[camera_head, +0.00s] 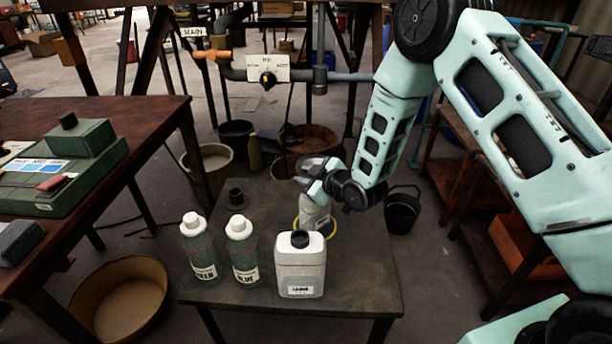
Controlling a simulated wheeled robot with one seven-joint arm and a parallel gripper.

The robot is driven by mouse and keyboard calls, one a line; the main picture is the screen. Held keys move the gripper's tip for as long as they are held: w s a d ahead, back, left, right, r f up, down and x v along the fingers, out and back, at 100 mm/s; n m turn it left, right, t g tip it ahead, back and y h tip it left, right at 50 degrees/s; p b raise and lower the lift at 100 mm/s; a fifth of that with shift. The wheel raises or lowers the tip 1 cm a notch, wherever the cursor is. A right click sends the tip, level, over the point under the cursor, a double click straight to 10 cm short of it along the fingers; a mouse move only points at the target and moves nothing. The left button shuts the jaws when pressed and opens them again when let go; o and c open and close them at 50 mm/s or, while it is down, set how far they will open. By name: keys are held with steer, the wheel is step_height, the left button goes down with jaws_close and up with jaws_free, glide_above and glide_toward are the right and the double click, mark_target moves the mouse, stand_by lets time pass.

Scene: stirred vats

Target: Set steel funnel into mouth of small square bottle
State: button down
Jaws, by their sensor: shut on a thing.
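A white square bottle (300,275) with a dark open mouth stands upright at the front of the small dark table (350,290). My gripper (312,187) is behind and above it, shut, seemingly on the grey steel funnel (314,164), whose rounded rim shows just beyond the fingers. The funnel's lower part is hidden by the gripper. The funnel is apart from the square bottle. A pale container (314,212) stands behind the bottle, just under my gripper; I cannot tell whether the gripper touches it.
Two grey-green bottles with white caps (198,255) (243,250) stand left of the square bottle. A small dark cylindrical piece (236,197) stands behind them. A yellow ring (333,228) lies by the pale container. The table's right front is clear. A brown workbench (140,125) is at left.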

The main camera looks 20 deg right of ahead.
steer(key=shift+f+b, duration=0.55)
steer(key=shift+f, duration=0.05)
stand_by(0.4)
steer(key=c, duration=1.2)
jaws_free()
steer(key=shift+o, duration=0.2)
steer(key=p+v, duration=0.4)
steer(key=v, duration=1.3)
steer(key=shift+s, duration=0.15)
steer(key=shift+d+r, duration=0.1)
